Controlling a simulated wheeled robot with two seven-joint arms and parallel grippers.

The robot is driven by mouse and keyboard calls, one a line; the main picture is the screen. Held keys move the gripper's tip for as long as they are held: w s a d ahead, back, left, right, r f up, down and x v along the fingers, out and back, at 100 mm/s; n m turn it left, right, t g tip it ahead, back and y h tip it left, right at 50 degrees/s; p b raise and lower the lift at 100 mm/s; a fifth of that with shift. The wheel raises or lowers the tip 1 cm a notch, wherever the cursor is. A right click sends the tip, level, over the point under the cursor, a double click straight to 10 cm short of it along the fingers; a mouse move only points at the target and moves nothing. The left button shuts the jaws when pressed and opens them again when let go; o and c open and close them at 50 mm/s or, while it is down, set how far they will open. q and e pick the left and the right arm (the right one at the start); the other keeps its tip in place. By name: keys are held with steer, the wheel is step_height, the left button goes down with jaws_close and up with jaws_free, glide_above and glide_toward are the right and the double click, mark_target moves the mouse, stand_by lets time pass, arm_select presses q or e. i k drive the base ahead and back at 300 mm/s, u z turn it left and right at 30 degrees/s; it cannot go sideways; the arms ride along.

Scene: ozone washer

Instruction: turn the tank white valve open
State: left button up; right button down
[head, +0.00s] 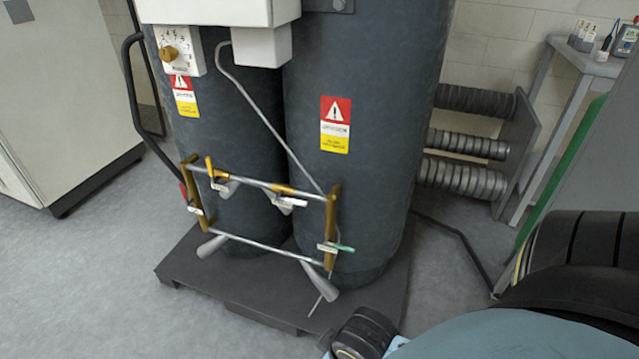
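Two dark grey tanks (360,120) stand side by side in the head view. A rectangular pipe frame with brass corners (332,225) runs across their lower front. A small valve with a white handle (290,203) sits on the frame's upper pipe, right of its middle. A valve with a green handle (338,248) is at the right side and a red handle (183,190) at the left. How far each valve is turned is too small to tell. Neither gripper shows; only part of my arm is at the lower right.
The tanks stand on a low dark base (230,300). A white cabinet (60,90) is at the left. Corrugated hoses (465,146) and a small table with bottles (590,65) are at the back right. The grey floor (90,290) in front is clear.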

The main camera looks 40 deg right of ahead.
mark_target(289, 201)
steer(key=z, duration=0.8)
steer(key=i, duration=0.95)
steer(key=z, duration=0.15)
